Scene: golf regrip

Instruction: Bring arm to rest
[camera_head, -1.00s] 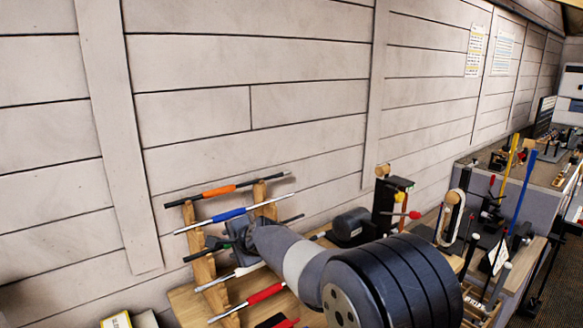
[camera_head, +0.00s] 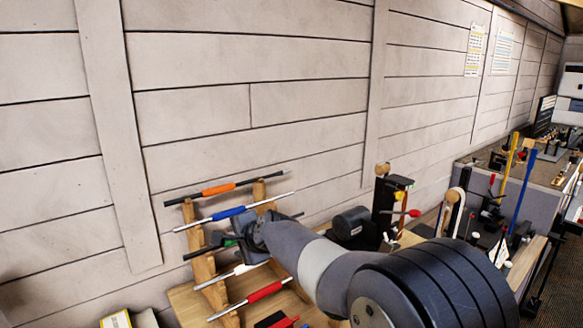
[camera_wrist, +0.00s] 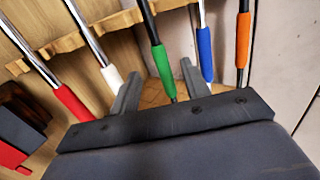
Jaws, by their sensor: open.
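My gripper (camera_wrist: 157,88) is open in the wrist view, its two fingers spread apart. The green-gripped club (camera_wrist: 163,72) shows between and beyond the fingers; I cannot tell whether they touch it. In the head view my gripper (camera_head: 234,238) is at the wooden rack (camera_head: 204,268), mostly hidden by my own wrist. The rack holds clubs with orange (camera_head: 218,189), blue (camera_head: 229,213), white (camera_head: 246,268) and red (camera_head: 264,291) grips. The green grip (camera_head: 229,243) is mostly hidden there.
A black device with a red-knobbed lever (camera_head: 413,213) stands right of the rack on the wooden bench. A grey motor-like cylinder (camera_head: 351,222) sits beside it. The plank wall (camera_head: 250,90) is close behind the rack. A yellow-and-white box (camera_head: 117,319) is at lower left.

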